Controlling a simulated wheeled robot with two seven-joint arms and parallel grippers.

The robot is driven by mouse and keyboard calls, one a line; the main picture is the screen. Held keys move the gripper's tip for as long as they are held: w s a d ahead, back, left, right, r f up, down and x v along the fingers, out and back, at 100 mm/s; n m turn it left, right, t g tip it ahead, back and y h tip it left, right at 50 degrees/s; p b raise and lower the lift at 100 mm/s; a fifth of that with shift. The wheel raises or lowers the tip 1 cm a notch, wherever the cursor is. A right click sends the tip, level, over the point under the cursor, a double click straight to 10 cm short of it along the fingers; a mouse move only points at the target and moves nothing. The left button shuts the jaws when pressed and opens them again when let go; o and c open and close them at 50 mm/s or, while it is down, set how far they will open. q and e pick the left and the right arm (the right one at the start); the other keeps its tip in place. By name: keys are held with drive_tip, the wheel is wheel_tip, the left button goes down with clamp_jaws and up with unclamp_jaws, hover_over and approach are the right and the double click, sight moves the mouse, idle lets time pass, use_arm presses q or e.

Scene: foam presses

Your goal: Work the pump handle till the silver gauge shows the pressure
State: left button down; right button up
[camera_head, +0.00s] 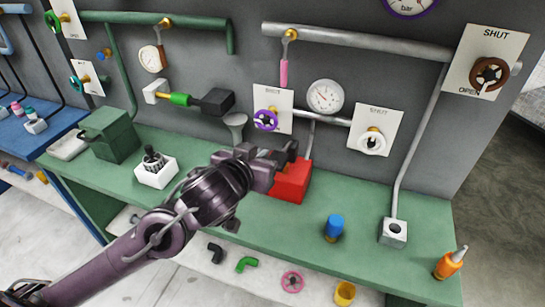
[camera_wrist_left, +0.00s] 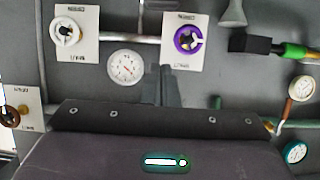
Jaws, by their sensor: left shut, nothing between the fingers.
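The silver gauge (camera_head: 325,97) is a round white dial with a grey rim on the back wall. It also shows in the left wrist view (camera_wrist_left: 126,68), upside down; its reading is too small to tell. A red box (camera_head: 291,185) stands on the green bench below it, perhaps the pump. My left gripper (camera_head: 287,155) is shut and empty, just over the red box in the picture, and hides its top. I cannot make out a pump handle or tell whether the gripper touches anything. My right gripper is not in view.
A purple valve wheel (camera_head: 266,120) and a white one (camera_head: 372,142) flank the gauge. On the green bench (camera_head: 300,228) stand a white holder (camera_head: 156,172), a blue-capped object (camera_head: 334,228), a grey socket box (camera_head: 393,232) and an orange bottle (camera_head: 449,264). The bench front is mostly clear.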

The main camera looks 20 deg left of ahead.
use_arm(q)
drive_tip(key=p, duration=0.2)
hover_over(273, 158)
drive_tip(key=s, duration=0.3)
drive_tip(key=f, duration=0.3)
drive_tip(key=shift+w+d, duration=0.25)
drive_tip(key=shift+d, duration=0.1)
drive_tip(key=f, duration=0.2)
drive_tip(key=shift+w+f, duration=0.2)
drive_tip(key=shift+f, duration=0.15)
drive_tip(key=shift+s+f, duration=0.3)
drive_tip(key=shift+f, duration=0.5)
drive_tip(key=shift+w+f, duration=0.1)
